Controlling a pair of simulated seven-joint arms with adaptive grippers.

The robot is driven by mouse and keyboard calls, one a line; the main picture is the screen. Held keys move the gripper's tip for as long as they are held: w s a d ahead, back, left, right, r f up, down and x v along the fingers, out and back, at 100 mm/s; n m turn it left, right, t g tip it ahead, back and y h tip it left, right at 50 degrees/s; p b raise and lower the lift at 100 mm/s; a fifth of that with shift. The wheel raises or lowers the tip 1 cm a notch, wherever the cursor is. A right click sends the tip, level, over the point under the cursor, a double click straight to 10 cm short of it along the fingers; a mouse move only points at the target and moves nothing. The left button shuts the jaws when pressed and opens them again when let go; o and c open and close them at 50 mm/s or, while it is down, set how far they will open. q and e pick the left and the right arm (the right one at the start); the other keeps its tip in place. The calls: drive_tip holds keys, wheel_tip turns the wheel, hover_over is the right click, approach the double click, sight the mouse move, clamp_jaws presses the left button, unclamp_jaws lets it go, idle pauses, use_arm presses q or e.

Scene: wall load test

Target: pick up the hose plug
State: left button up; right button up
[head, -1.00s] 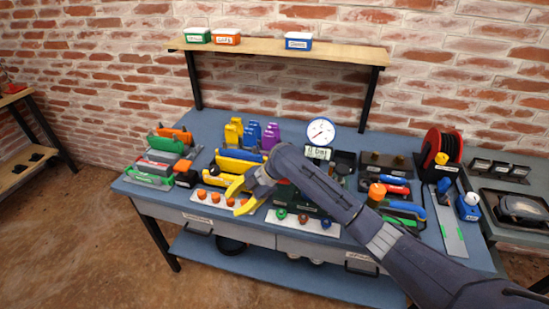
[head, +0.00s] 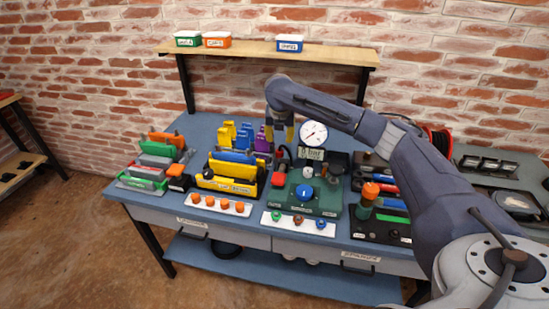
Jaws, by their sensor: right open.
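My right gripper (head: 280,138) hangs fingers down over the back of the bench, beside the purple blocks. Its yellow fingers are apart, and nothing shows between them. I cannot tell for sure which piece is the hose plug. A thin black hose (head: 286,155) curves up just below and beside the fingers. A red piece (head: 278,179) sits below it, by the green box (head: 318,205) with a blue knob. Small orange, green, brown and blue knobs stand on two white strips at the front edge. My left gripper is not in the view.
Yellow, blue and purple blocks (head: 245,134) stand left of the gripper. A shelf (head: 230,50) with small boxes spans the back. A yellow tool holder (head: 228,184) stands in front.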

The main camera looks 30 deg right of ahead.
sight(279, 156)
drive_tip(key=x, duration=1.5)
drive_tip(key=shift+f, duration=0.25)
drive_tip(key=shift+a, duration=0.1)
drive_tip(key=shift+c, duration=0.3)
clamp_jaws()
